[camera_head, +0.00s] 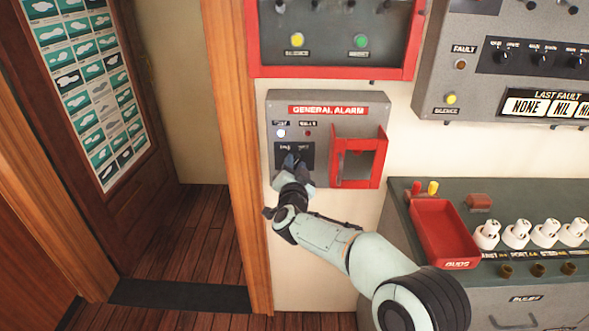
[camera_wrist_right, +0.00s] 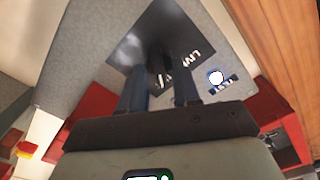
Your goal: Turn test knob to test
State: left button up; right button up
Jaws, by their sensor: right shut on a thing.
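The general alarm panel (camera_head: 375,112) is a grey box on the wall with a red title strip. The test knob (camera_wrist_right: 158,62) is dark and sits on a black plate (camera_wrist_right: 132,48) with white lettering, partly legible as "LIV". My right gripper (camera_head: 292,162) reaches the lower left of the panel and is shut on the knob. In the right wrist view its two fingers (camera_wrist_right: 160,85) stand on either side of the knob. The gripper hides the knob in the head view, and I cannot tell which way it points. My left gripper is not in view.
A lit white lamp (camera_head: 281,133) and a dark red lamp (camera_head: 307,133) sit above the plate. A red frame (camera_head: 380,160) juts out to the right of my gripper. A console with a red tray (camera_head: 440,235) stands lower right. A wooden door post (camera_head: 238,150) is at left.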

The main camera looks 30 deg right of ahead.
dwell(0.4)
jog(key=o, duration=0.7)
jog(key=shift+s+a, duration=0.1)
jog(key=v, duration=1.3)
jog(key=shift+s, duration=0.15)
